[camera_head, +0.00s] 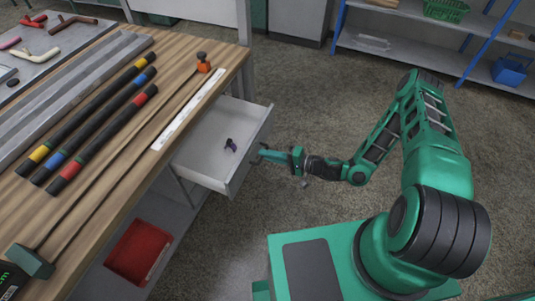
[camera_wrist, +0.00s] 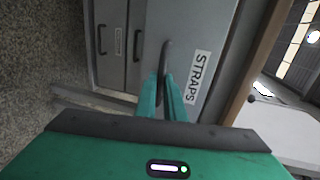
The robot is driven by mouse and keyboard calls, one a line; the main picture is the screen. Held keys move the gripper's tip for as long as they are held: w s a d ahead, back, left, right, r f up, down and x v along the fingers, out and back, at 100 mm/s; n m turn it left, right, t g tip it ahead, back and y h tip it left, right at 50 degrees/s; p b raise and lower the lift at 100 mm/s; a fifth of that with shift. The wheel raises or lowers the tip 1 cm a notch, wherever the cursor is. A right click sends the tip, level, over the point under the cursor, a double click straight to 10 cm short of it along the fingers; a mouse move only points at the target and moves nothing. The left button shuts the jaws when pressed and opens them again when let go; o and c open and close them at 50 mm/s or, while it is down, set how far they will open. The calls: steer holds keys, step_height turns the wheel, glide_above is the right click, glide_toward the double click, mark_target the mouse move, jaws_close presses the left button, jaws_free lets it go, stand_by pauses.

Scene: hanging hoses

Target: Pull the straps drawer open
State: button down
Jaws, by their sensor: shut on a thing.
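The straps drawer (camera_head: 205,150) is a grey drawer under the wooden bench, and it stands pulled out in the head view. A small dark purple item (camera_head: 230,145) lies in it. In the wrist view a white STRAPS label (camera_wrist: 197,77) is on the grey drawer front (camera_wrist: 210,35). Its dark bar handle (camera_wrist: 165,57) is beside the label. My gripper (camera_head: 264,153) is at the drawer front, its green fingers (camera_wrist: 168,98) shut on the handle. The fingers hide part of the handle.
Other grey fronts with handles (camera_wrist: 118,42) are beside this drawer. The wooden bench top (camera_head: 130,150) holds striped bars and a white ruler. A red bin (camera_head: 139,252) is on the lower shelf. Open floor (camera_head: 310,110) lies in front of the drawer; a blue-framed shelf (camera_head: 420,60) stands behind.

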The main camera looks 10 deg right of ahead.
steer(key=shift+s+a+f, duration=0.1)
steer(key=shift+s, duration=0.05)
steer(key=c, duration=1.8)
jaws_free()
steer(key=shift+c, duration=0.2)
steer(key=v, duration=1)
steer(key=shift+d, duration=0.4)
